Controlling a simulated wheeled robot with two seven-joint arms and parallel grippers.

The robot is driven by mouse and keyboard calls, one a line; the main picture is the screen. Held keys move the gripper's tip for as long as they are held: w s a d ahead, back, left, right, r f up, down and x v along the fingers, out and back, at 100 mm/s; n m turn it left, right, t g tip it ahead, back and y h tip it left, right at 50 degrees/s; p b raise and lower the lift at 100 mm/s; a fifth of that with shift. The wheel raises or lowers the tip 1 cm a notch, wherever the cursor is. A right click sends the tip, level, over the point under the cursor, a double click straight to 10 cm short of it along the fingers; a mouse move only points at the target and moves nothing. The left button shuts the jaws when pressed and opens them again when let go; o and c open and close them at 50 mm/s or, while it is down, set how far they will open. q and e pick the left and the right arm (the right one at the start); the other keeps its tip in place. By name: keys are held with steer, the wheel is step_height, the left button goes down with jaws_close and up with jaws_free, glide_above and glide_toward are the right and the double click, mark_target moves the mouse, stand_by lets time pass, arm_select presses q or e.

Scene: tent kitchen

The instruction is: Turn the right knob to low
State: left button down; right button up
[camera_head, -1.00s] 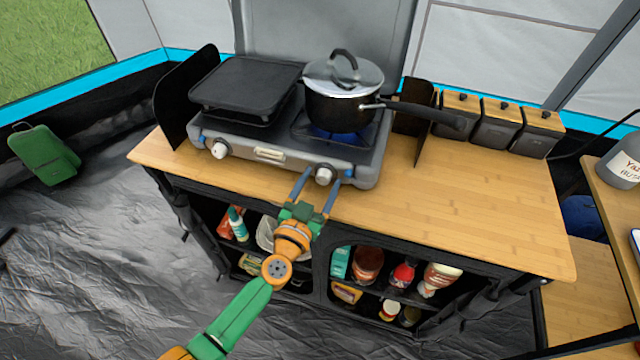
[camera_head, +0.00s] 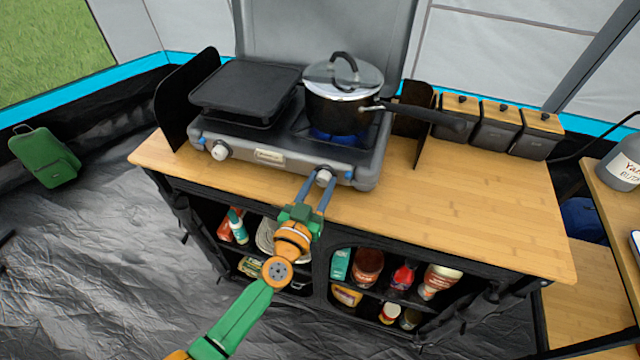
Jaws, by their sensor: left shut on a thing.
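The right knob (camera_head: 324,176) is a white knob on the front of the grey camping stove (camera_head: 235,150). My left gripper (camera_head: 321,182) reaches up from below, its two blue fingers shut on the sides of the right knob. The left knob (camera_head: 220,151) is free at the other end of the panel. A blue flame (camera_head: 322,134) burns under the pot on the right burner. The knob's exact angle is too small to tell. My right gripper is not in view.
A lidded black pot (camera_head: 342,108) stands on the right burner, its handle pointing right. A black griddle (camera_head: 245,90) covers the left burner. Several wood-lidded canisters (camera_head: 495,130) stand at the back right. The wooden counter (camera_head: 470,210) is clear at right.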

arm_select(q)
steer(key=n, duration=0.3)
steer(key=shift+f+n+b, duration=0.1)
steer(key=shift+n+b, duration=0.2)
steer(key=n, duration=0.3)
steer(key=shift+n+b, duration=0.3)
steer(key=shift+b, duration=0.05)
steer(key=n, duration=0.4)
steer(key=shift+f+t+b, duration=0.1)
steer(key=shift+t+b, duration=0.3)
steer(key=shift+n, duration=1.9)
steer(key=shift+c, duration=2.2)
jaws_free()
steer(key=shift+s, duration=0.1)
